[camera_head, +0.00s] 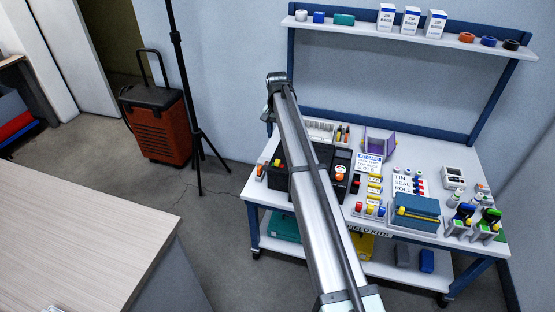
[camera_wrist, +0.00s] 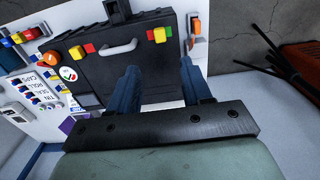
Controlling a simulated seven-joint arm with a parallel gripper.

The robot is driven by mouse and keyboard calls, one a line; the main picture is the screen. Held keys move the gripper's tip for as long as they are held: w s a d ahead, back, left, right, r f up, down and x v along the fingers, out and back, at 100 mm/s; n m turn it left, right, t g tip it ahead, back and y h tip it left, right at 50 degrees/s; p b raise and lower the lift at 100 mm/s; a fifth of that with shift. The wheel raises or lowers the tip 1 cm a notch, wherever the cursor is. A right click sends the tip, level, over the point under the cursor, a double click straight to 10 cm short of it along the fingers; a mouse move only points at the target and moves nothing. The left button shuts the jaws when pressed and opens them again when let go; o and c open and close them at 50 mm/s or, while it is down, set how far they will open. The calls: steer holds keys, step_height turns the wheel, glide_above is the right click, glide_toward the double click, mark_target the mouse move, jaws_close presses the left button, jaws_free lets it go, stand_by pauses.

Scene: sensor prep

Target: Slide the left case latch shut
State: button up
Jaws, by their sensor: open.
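A black case (camera_wrist: 106,72) with a grey handle (camera_wrist: 118,48) lies on the table. In the wrist view, one red and yellow latch (camera_wrist: 158,34) is right of the handle and another (camera_wrist: 80,50) is left of it. The head view shows the case (camera_head: 290,187) partly behind my arm, with a red and yellow latch (camera_head: 277,163) at its left; the other latch is hidden there. My gripper (camera_wrist: 161,78) is open and empty, its blue fingers spread over the case's far part, apart from both latches. In the head view my gripper (camera_head: 268,127) hangs beyond the case. Whether either latch is shut cannot be told.
A white table (camera_head: 400,238) holds a purple holder (camera_head: 380,142), a teal box (camera_head: 415,212) and several small parts right of the case. An orange item (camera_head: 259,172) sits left of it. A shelf (camera_head: 460,42) stands behind. A tripod (camera_head: 198,160) stands to the left.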

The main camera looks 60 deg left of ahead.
mark_target(278, 161)
step_height(278, 161, down, 13)
steer(key=shift+f, duration=0.2)
stand_by(0.4)
jaws_close()
stand_by(0.4)
